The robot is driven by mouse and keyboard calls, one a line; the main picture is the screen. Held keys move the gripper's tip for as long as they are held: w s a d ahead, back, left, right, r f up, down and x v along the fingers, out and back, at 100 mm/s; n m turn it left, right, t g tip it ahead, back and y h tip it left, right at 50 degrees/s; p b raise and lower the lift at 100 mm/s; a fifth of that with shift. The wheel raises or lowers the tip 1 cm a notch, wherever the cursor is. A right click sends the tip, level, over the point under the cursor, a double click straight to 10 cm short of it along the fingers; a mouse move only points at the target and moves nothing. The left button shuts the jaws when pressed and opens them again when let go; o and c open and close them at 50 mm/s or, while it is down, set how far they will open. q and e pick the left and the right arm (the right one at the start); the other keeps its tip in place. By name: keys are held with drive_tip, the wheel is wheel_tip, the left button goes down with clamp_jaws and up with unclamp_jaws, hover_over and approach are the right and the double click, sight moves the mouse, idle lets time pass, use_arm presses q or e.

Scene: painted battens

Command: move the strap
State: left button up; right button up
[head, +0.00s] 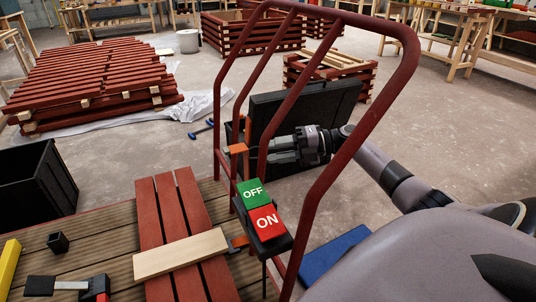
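A pale wooden strip (180,254), the only thing here that looks like the strap, lies across several dark red battens (184,205) on the slatted deck at the lower left. Its right end is close to an orange-and-black piece (239,242) beside the red tube frame. My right gripper (272,150) reaches in from the right, behind a red tube and in front of a black panel. It is well above and to the right of the strip, apart from it. Its grey fingers point left, partly hidden by the tube; their gap is unclear. My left gripper is out of view.
The red tube frame (399,105) stands between my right arm and the deck. A black bin (36,187) stands at left. A black cube (58,243) and a yellow bar (8,262) lie on the deck.

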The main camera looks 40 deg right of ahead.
sight(246, 152)
drive_tip(key=shift+x, duration=1.05)
clamp_jaws()
drive_tip(key=a+p, duration=0.1)
drive_tip(key=w+a+r+p, duration=0.1)
drive_tip(key=a, duration=0.1)
drive_tip(key=shift+r, duration=0.25)
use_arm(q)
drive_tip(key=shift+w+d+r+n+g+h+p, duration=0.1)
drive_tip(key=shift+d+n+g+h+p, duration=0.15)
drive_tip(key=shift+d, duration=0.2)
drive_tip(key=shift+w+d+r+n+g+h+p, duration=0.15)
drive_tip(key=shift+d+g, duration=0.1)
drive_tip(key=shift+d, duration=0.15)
use_arm(e)
drive_tip(key=shift+w+a, duration=0.2)
drive_tip(key=shift+a, duration=0.25)
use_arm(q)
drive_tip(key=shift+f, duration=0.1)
use_arm(e)
unclamp_jaws()
